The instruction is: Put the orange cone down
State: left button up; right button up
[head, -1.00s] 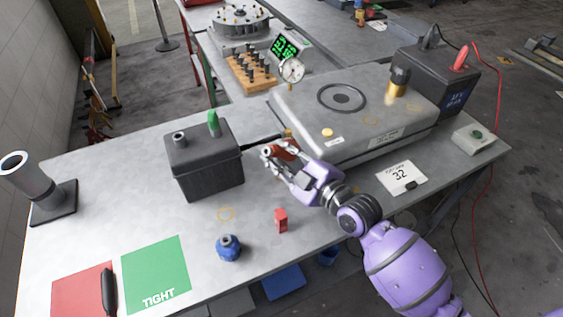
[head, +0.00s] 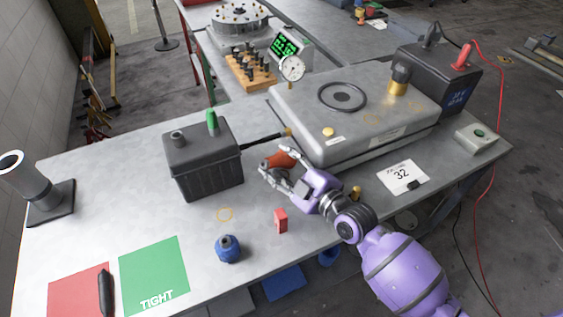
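The orange cone (head: 279,159) is at my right gripper (head: 274,161), beside the front left corner of the grey case. It appears tilted or on its side, and the fingers partly hide it. The two fingers stand apart, with the cone between or just behind them. I cannot tell whether they press on it or whether it rests on the table (head: 120,200). My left gripper is not in view.
A black box with a green post (head: 205,165) stands to the left. The grey case (head: 355,115) is behind. A red block (head: 281,220) and a blue round piece (head: 228,249) sit in front. A white card (head: 403,175) lies to the right.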

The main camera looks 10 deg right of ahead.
jog(key=shift+r, duration=0.35)
jog(key=v, duration=0.7)
jog(key=b+v, duration=0.1)
jog(key=v, duration=0.2)
jog(key=shift+s+d+f, duration=0.2)
jog(key=shift+s+f, duration=0.05)
jog(key=shift+s, duration=0.1)
jog(key=shift+s+d+r, duration=0.2)
jog(key=shift+s+d, duration=0.1)
jog(key=shift+s, duration=0.2)
